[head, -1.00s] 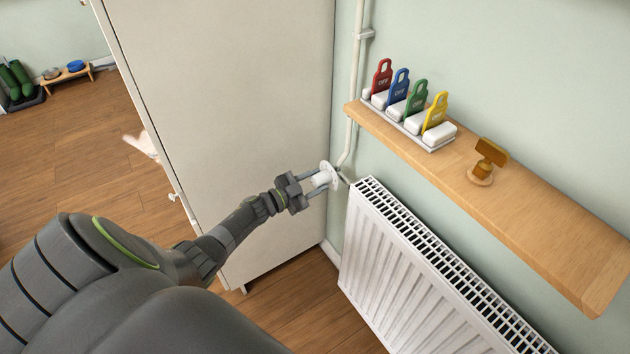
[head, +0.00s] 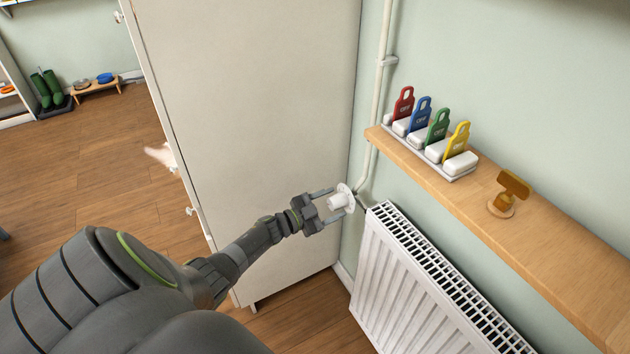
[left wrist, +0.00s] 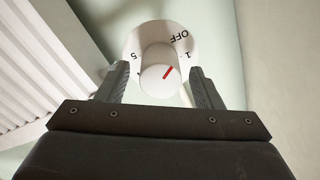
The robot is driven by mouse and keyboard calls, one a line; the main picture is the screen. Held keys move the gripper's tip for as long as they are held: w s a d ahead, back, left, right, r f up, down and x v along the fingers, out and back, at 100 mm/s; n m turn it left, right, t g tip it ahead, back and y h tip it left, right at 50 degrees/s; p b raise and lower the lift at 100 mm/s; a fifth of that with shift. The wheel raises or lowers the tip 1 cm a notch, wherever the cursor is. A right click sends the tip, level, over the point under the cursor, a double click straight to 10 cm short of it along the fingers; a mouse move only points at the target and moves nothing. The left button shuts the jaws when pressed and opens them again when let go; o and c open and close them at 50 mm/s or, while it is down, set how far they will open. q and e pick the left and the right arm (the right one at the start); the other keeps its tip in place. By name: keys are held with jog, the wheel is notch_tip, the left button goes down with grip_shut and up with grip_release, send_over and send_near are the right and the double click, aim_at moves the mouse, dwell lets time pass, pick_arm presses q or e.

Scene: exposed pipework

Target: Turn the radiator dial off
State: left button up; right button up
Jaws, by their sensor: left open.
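The radiator dial (head: 341,202) is a white knob on a pale round plate at the pipe end beside the radiator (head: 385,265). In the left wrist view the knob (left wrist: 155,75) carries a red mark, slanting toward the upper right, in the general direction of "1" and "OFF" on the plate (left wrist: 160,35). I cannot tell exactly which it points to. A "5" shows at the plate's left; another figure is partly hidden by the knob. My left gripper (head: 326,204) is open, its fingers (left wrist: 158,84) on either side of the knob with gaps. My right gripper is not in view.
A tall cream cabinet (head: 250,120) stands to the left of the dial. A wooden shelf (head: 540,235) runs above the radiator, holding coloured OFF tags (head: 438,128) and a brown valve-like object (head: 509,192). A vertical pipe (head: 382,100) runs up the wall.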

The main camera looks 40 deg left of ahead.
pick_arm(q)
jog(key=v, duration=1.7)
jog(key=shift+s, duration=0.1)
jog(key=s+f+n+g+y+p, duration=0.1)
jog(key=s+f+n+g+y, duration=0.25)
jog(key=s+f, duration=0.55)
jog(key=s+f+n+g+y+p, duration=0.1)
jog(key=s+f+n+g+y, duration=0.3)
jog(key=f, duration=0.9)
jog(key=s+d+f+n+g, duration=0.1)
jog(key=s+d+f+g, duration=0.1)
jog(key=s, duration=0.6)
jog(key=s+d+f+n+g+p, duration=0.1)
jog(key=s+d+f+g, duration=0.2)
jog(key=s+d+f, duration=0.2)
jog(key=s+d+f+n+g, duration=0.1)
jog(key=s+d+f+g, duration=0.2)
jog(key=s+d, duration=0.4)
jog(key=s+f, duration=0.1)
jog(key=s, duration=0.2)
jog(key=shift+s+d+f, duration=0.2)
jog(key=shift+s+d, duration=0.05)
jog(key=shift+s, duration=0.1)
